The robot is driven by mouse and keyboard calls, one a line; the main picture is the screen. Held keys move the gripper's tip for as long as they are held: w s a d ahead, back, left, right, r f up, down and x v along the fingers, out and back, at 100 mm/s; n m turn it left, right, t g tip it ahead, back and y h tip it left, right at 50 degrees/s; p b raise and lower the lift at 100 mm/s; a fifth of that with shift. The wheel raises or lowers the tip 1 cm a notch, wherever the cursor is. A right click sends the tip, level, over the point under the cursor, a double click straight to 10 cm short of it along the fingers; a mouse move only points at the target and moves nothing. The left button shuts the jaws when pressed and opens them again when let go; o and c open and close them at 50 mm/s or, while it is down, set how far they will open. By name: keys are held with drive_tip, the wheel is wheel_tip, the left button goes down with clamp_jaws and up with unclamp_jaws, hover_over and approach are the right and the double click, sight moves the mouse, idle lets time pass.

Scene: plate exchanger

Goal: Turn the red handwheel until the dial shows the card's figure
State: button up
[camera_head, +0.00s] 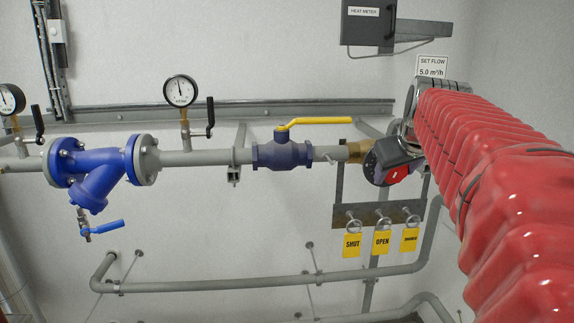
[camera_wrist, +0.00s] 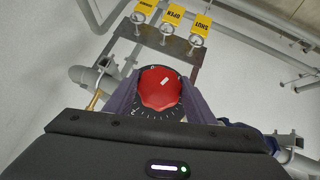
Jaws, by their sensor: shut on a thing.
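The red handwheel (camera_wrist: 157,90) fills the middle of the wrist view, with a short white mark on its face. A black dial (camera_wrist: 152,112) with white ticks lies around it; its figures are too small to read. My gripper (camera_wrist: 158,84) has one dark purple finger on each side of the wheel and is shut on it. In the head view the handwheel (camera_head: 397,175) and black dial (camera_head: 380,160) are partly hidden behind my gripper and red-sleeved arm. The white card (camera_head: 432,67) above reads SET FLOW 5.0 m³/h.
A blue valve (camera_head: 282,154) with a yellow lever (camera_head: 318,122) sits on the pipe left of the dial. SHUT (camera_head: 352,245) and OPEN (camera_head: 382,244) tags and another yellow tag hang below. A heat meter box (camera_head: 368,22) is above. A blue strainer (camera_head: 100,165) and gauges stand left.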

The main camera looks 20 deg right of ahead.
drive_tip(key=shift+d, duration=0.1)
drive_tip(key=shift+f+m+t+y, duration=0.1)
drive_tip(key=shift+m+t+y, duration=0.3)
drive_tip(key=shift+m+y, duration=0.75)
drive_tip(key=shift+n+y, duration=0.25)
drive_tip(key=shift+y, duration=0.1)
drive_tip(key=o, duration=1)
drive_tip(key=shift+o, duration=0.2)
drive_tip(key=v, duration=1.4)
